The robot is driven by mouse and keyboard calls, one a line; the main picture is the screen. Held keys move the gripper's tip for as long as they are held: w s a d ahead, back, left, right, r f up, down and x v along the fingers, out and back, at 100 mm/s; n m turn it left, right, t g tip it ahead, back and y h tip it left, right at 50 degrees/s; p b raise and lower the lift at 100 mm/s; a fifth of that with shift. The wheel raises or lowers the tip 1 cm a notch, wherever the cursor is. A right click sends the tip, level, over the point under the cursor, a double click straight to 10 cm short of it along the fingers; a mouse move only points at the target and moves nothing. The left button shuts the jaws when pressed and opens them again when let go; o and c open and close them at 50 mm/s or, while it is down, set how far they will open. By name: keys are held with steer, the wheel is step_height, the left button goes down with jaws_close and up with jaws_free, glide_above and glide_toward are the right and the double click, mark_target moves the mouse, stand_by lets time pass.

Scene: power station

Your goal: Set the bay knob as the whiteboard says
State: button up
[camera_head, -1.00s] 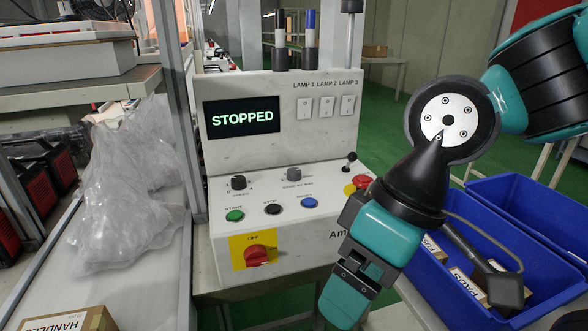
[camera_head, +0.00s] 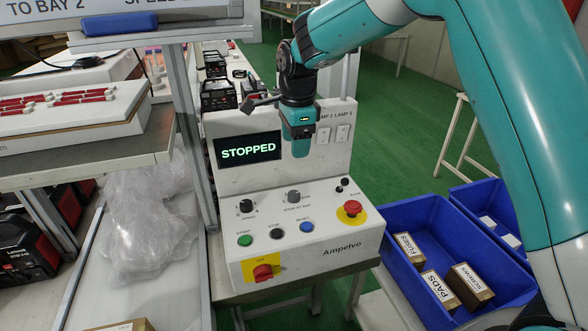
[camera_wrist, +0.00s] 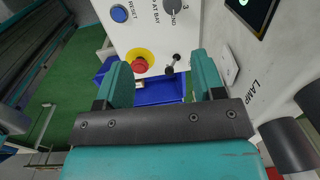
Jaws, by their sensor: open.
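The bay knob (camera_head: 293,196) is a dark round knob on the grey control box (camera_head: 320,247), above a label that seems to read "STOP AT BAY". In the wrist view the bay knob (camera_wrist: 176,8) is cut by the top edge; its setting is too small to read. The whiteboard (camera_head: 88,9) shows only its lower edge, with "TO BAY 2" and part of "SPEED". My gripper (camera_head: 301,147) is open and empty in front of the box's upright panel, above the knob. In the wrist view its jaws (camera_wrist: 163,78) stand apart on both sides of a small lever.
The screen (camera_head: 248,151) reads "STOPPED". A speed knob (camera_head: 246,206), green, black and blue buttons, a red mushroom button (camera_head: 352,208), a lever (camera_head: 342,186) and a red rotary switch (camera_head: 263,271) surround the knob. Blue bins (camera_head: 395,262) stand at right; a metal post (camera_head: 190,130) at left.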

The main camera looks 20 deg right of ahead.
steer(key=w+m, duration=0.2)
steer(key=p, duration=0.5)
glide_toward(294, 193)
steer(key=f, duration=0.9)
steer(key=shift+w+a+f, duration=0.1)
steer(key=shift+w+f, duration=0.1)
steer(key=shift+w, duration=0.05)
steer(key=shift+b, duration=0.3)
steer(key=c, duration=0.9)
